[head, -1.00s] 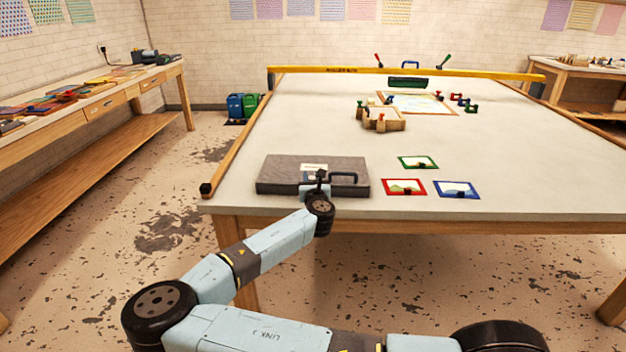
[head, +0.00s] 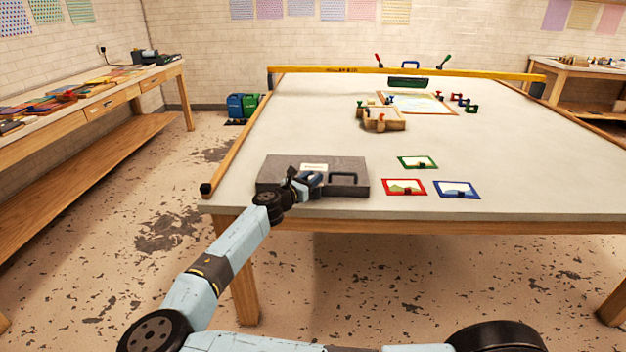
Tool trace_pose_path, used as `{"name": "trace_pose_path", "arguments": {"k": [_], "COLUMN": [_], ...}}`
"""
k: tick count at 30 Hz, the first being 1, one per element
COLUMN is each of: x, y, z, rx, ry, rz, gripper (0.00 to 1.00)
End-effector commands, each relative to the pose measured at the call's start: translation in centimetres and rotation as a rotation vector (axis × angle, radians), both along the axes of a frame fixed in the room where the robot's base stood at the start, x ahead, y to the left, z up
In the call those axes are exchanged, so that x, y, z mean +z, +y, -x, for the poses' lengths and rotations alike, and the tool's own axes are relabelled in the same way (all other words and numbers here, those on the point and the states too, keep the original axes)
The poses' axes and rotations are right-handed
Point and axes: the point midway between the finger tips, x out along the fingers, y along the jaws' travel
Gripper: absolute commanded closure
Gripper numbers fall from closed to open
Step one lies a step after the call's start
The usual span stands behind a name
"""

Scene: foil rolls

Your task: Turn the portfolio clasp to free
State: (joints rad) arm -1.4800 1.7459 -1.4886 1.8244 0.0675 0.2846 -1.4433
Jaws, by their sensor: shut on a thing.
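The grey portfolio case (head: 275,165) lies flat and closed at the front left of the large table, with a pale label (head: 313,167) on its top and a dark handle (head: 345,177) at its front right. My gripper (head: 312,181) is at the front edge of the case, just left of the handle, reaching in from the left. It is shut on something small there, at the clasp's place. The gripper hides the clasp, so its angle cannot be seen.
Red (head: 404,187), blue (head: 456,190) and green (head: 417,162) framed pictures lie right of the case. A wooden frame with clamps (head: 382,119) stands farther back. A wooden rail (head: 232,144) runs along the table's left edge. The table's right side is mostly clear.

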Motion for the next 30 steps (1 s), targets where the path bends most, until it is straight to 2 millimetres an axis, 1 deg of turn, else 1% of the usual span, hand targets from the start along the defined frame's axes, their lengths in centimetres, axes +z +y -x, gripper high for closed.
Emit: {"name": "trace_pose_path", "arguments": {"k": [6, 12, 29, 30], "x": [0.06, 0.06, 0.0, 0.0], "y": [0.08, -0.03, -0.06, -0.06], "z": [-0.1, -0.07, -0.01, -0.01], "rx": [-0.114, -0.179, -0.209, -0.209], "ry": [0.0, 0.0, 0.001, 0.001], "rz": [-0.004, -0.003, -0.001, -0.001], "gripper": [0.99, 0.99, 0.99, 0.68]}}
